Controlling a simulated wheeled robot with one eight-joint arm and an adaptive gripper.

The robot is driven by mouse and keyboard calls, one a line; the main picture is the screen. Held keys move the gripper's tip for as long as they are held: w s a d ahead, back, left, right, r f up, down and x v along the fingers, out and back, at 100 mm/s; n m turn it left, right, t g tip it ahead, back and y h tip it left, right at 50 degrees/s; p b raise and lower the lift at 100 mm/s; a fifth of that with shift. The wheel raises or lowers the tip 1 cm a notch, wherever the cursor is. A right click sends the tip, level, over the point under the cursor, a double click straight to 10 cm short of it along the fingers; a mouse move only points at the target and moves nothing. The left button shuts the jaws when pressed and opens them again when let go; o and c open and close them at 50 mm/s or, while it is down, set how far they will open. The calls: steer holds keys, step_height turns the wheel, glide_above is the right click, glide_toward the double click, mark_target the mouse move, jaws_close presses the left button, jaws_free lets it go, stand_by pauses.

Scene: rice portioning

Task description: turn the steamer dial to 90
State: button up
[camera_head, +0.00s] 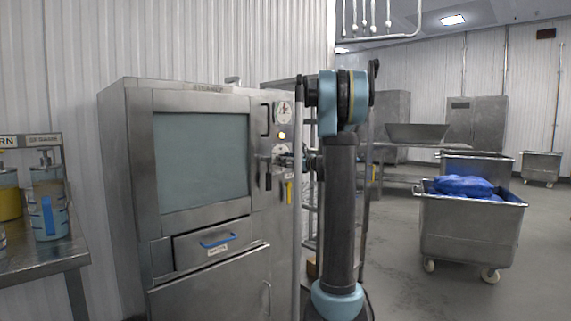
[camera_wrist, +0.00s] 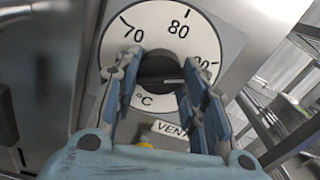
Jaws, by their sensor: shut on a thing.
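The steamer (camera_head: 130,190) is a steel cabinet with a large grey window, at centre left in the head view. Its white dial face (camera_wrist: 150,18) fills the top of the wrist view, with 70, 80 and a partly covered number at the right that looks like 90. The black dial knob (camera_wrist: 160,66) sits between the blue fingers of my gripper (camera_wrist: 160,88), which is shut on it. A pale mark on the knob points right, toward the partly covered number. In the head view my gripper (camera_head: 287,160) is at the lower dial (camera_head: 280,148).
A "VENT" label (camera_wrist: 170,128) is below the knob. Wire racks (camera_wrist: 285,110) stand close at the right. A steel cart (camera_head: 470,235) with blue bags is further right, with open floor around it.

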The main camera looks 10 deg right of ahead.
steer(key=shift+d+f, duration=0.1)
steer(key=o, duration=1)
steer(key=shift+o, duration=0.3)
steer(key=shift+s+d+f, duration=0.1)
steer(key=shift+s+d, duration=0.2)
steer(key=v, duration=1.1)
steer(key=shift+s, duration=0.1)
